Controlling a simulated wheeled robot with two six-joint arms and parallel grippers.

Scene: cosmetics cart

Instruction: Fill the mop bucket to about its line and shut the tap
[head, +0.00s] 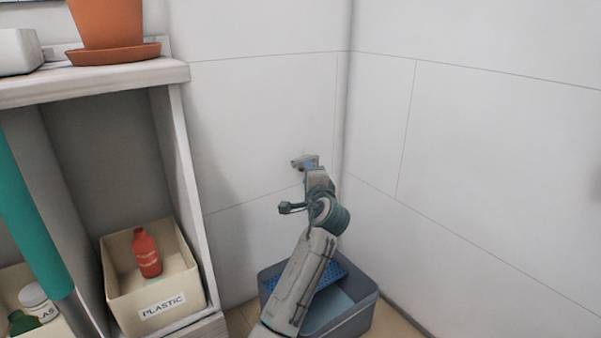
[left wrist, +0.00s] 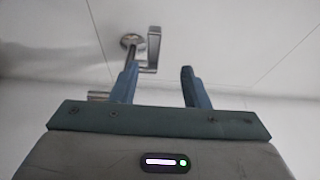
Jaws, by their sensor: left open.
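The metal tap (head: 297,163) is on the back wall near the corner, partly hidden by my left gripper (head: 311,168) in the head view. In the left wrist view the tap shows a round wall plate (left wrist: 131,41) and an upright lever (left wrist: 154,47). My left gripper (left wrist: 158,77) is open, its blue fingers apart. The lever stands above the gap, closer to the left finger; contact cannot be told. The blue-grey mop bucket (head: 366,306) stands on the floor below, partly behind my arm. A pale blue surface shows inside; its fill line is not visible. My right gripper is not in view.
A white shelf unit (head: 186,190) stands at left with a terracotta pot (head: 108,22) on top. Its bins include one marked PLASTIC (head: 160,305) with a red bottle (head: 146,253). A teal pole (head: 27,215) crosses the left edge. Walls close the corner behind and right.

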